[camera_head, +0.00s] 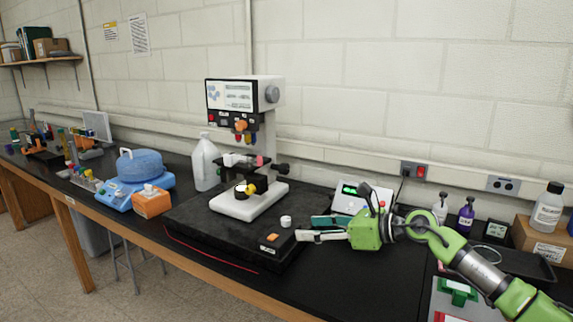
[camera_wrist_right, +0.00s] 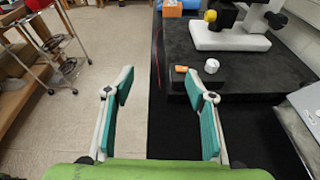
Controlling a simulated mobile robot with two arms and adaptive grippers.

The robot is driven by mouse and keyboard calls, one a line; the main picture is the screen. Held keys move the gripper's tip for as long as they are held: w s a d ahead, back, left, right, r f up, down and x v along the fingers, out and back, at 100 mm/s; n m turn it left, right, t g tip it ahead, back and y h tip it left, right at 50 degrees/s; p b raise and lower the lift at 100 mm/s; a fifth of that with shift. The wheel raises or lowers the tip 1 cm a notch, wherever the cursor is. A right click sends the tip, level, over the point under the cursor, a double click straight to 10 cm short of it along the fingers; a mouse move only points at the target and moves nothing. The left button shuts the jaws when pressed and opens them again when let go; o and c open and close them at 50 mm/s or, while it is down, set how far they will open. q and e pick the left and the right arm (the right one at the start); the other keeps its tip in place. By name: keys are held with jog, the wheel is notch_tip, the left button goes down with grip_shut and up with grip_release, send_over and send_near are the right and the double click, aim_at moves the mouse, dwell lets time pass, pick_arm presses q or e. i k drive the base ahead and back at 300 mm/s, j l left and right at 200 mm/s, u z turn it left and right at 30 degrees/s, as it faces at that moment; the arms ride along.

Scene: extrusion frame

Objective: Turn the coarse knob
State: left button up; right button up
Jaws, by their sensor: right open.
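A white and black microscope-like instrument (camera_head: 245,95) stands on a thick black slab (camera_head: 205,232). A black side knob (camera_head: 282,169) sticks out low on its right side; it also shows in the right wrist view (camera_wrist_right: 276,20). A small white round knob (camera_head: 286,221) sits on the slab near the front right, beside an orange switch (camera_head: 272,237). I cannot tell from a label which is the coarse knob. My right gripper (camera_head: 306,229) is open and empty, its fingers pointing left just right of the white knob. In the right wrist view, the white knob (camera_wrist_right: 211,65) lies beyond the right finger.
A white device with a green display (camera_head: 347,196) stands behind my right gripper. A white jug (camera_head: 205,163), blue-lidded device (camera_head: 143,170) and orange box (camera_head: 152,202) are to the left. Bottles and a tray are at the right. The bench's front edge is close.

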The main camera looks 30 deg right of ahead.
aim_at(284, 170)
jog(key=i+l, duration=1.25)
